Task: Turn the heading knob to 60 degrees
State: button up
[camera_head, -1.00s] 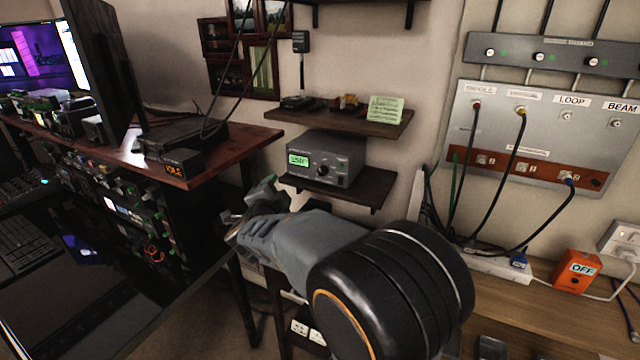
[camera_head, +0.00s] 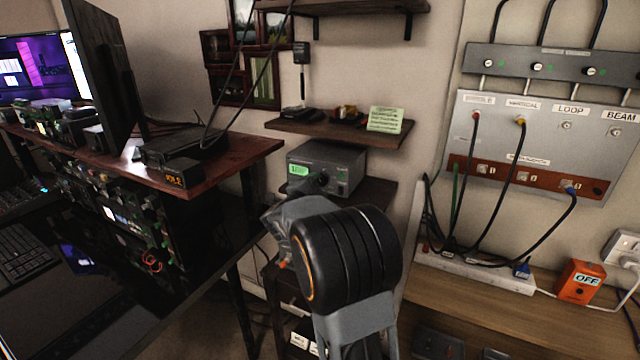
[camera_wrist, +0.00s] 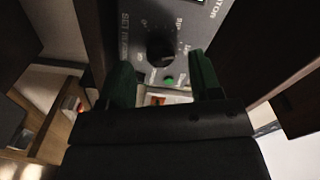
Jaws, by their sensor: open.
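A grey control box (camera_head: 347,160) with a green lit display (camera_head: 299,170) stands on the lower wall shelf. Its dark round knob (camera_head: 322,179) shows just above my arm in the head view, and the knob (camera_wrist: 161,47) is large in the wrist view, with a scale around it. My gripper (camera_wrist: 161,62) is open, its two green fingers apart, one at the lower left and one at the lower right of the knob. I cannot tell whether they touch it. In the head view my wrist hides the fingers. The display digits and the knob's pointer are too small or dark to read.
A small green light (camera_wrist: 168,80) sits below the knob. An upper shelf (camera_head: 345,132) with a green note (camera_head: 385,120) hangs above the box. A dark wooden desk (camera_head: 225,165) is at left. A cabled wall panel (camera_head: 590,150) is at right.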

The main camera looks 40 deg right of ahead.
aim_at(323, 181)
jog(key=shift+x, duration=1.1)
jog(key=c, duration=0.9)
jog(key=shift+c, duration=0.2)
jog(key=shift+r+p, duration=0.1)
jog(key=shift+p, duration=0.25)
